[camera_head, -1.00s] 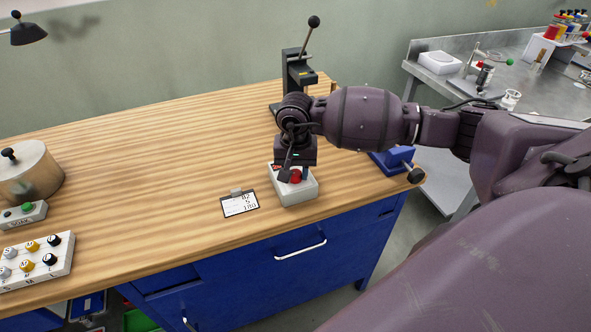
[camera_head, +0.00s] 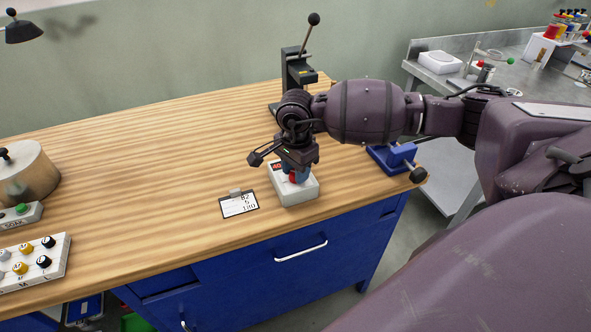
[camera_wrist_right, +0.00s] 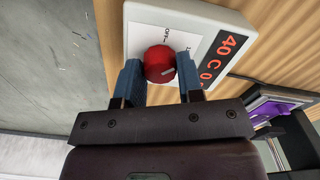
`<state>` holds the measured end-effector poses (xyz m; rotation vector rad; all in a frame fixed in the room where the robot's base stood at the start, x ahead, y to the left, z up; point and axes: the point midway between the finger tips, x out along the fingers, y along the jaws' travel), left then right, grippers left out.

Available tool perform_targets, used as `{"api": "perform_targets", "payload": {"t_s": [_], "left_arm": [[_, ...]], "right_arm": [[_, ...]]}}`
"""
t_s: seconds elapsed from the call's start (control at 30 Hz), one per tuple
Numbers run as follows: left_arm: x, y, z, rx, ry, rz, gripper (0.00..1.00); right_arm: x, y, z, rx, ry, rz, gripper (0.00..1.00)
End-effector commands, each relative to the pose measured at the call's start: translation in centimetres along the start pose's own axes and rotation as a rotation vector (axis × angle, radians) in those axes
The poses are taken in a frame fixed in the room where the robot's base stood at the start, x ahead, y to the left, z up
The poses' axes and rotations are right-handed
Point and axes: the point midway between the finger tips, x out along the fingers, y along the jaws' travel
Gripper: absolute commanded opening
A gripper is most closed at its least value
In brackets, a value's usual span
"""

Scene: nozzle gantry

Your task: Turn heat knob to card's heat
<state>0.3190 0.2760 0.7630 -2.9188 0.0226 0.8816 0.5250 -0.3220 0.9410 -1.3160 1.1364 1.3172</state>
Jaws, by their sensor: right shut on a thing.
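The heat control is a white box (camera_head: 307,192) near the table's front edge, with a red knob (camera_wrist_right: 158,63) on top. The knob has a pale pointer line, and "OFF" is printed beside it. Its red display (camera_wrist_right: 224,57) reads "40 C" plus a partly cut-off figure. My right gripper (camera_head: 294,172) points down at the box and is shut on the knob, one blue finger on each side in the right wrist view (camera_wrist_right: 159,68). The card (camera_head: 240,206) lies left of the box; its top number looks like 82, the lower ones are small. My left gripper is out of view.
A black lever press (camera_head: 299,70) stands behind my right arm. A blue vise-like tool (camera_head: 393,158) is right of the box. A knob panel (camera_head: 35,262), a green-button box (camera_head: 20,214) and a metal pot (camera_head: 28,175) are at left. The table's middle is clear.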

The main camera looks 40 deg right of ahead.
Motion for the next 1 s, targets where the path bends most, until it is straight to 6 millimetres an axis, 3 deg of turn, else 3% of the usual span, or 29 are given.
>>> {"api": "perform_targets", "payload": {"t_s": [0.43,1.0], "left_arm": [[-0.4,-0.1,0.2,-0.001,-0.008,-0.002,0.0],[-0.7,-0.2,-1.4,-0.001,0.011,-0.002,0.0]], "right_arm": [[-0.1,0.0,0.0,0.425,0.001,-0.001,0.11],[-0.2,0.0,0.0,0.967,-0.001,-0.002,0.11]]}}
